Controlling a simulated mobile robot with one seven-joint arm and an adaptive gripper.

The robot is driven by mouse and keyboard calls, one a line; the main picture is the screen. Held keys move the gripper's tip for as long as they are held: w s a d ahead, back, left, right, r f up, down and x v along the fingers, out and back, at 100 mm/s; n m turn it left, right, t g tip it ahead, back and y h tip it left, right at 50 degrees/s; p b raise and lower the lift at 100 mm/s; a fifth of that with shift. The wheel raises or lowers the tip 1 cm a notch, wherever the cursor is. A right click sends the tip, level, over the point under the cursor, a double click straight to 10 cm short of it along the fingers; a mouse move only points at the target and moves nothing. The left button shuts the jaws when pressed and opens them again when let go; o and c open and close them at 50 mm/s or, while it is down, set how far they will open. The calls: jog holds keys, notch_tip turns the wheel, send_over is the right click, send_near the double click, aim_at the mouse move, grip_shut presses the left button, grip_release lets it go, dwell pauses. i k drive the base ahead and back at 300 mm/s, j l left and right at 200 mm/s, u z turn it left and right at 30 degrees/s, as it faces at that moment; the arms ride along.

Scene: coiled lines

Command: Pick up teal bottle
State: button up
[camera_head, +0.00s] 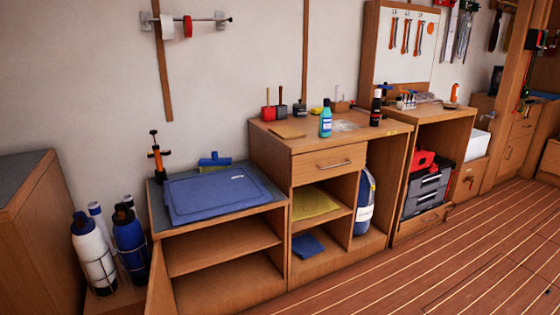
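The teal bottle (325,121) stands upright on the wooden workbench top (290,143), near its front edge and above the drawer. It has a dark cap and a pale and blue label. Nothing stands in front of it in this view. My gripper is not in view, and no part of my arm shows near the bottle.
A black spray can (376,108) stands right of the bottle. A yellow item (316,110) and dark containers (299,108) lie behind and left. A lower cabinet with a blue lid (218,194) adjoins on the left. Plank floor (400,270) in front is clear.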

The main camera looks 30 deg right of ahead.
aim_at(326, 117)
jog(key=i+l, duration=0.15)
jog(key=l, duration=0.35)
jog(key=i+l, duration=0.2)
jog(key=l, duration=0.25)
jog(key=i+l, duration=0.15)
jog(key=l, duration=0.35)
jog(key=i+l, duration=0.15)
jog(key=l, duration=0.3)
jog(key=i+l, duration=0.2)
jog(key=l, duration=0.3)
jog(key=i+l, duration=0.15)
jog(key=l, duration=0.35)
jog(key=i+l, duration=0.15)
jog(key=l, duration=0.3)
jog(key=i+l, duration=0.15)
jog(key=l, duration=0.35)
